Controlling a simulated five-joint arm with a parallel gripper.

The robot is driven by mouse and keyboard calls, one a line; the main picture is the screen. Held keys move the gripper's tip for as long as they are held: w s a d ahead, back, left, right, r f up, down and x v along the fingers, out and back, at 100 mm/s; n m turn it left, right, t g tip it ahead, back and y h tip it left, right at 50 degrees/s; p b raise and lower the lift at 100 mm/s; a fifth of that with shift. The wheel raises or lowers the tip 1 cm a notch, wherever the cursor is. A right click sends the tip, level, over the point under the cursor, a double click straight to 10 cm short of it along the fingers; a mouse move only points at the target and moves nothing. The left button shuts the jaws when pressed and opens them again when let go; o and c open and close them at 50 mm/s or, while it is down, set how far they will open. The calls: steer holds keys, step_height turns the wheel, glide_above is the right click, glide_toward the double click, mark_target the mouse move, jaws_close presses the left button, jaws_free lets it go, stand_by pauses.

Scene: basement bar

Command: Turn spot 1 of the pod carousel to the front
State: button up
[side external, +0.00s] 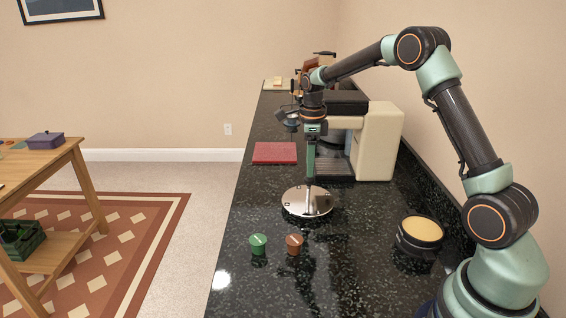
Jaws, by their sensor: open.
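The pod carousel is a low, round silver disc (320,207) on the black counter. Small dark marks show near its rim, too small for me to read as spot numbers. No pods show on it. My gripper (310,180) points straight down over the middle of the disc, its jaws open. Its tips are at or just above the disc's centre; I cannot tell whether they touch or straddle anything there. A green pod (258,244) and a brown pod (294,245) stand upright on the counter, apart, in front of the disc.
A cream coffee machine (378,140) stands behind the disc, to the right. A red mat (275,152) lies behind it, to the left. A dark round container with a tan top (421,229) stands to the right. The black counter (240,215) is clear left of the disc.

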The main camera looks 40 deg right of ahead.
mark_target(309, 190)
steer(key=shift+f, duration=1.85)
jaws_close()
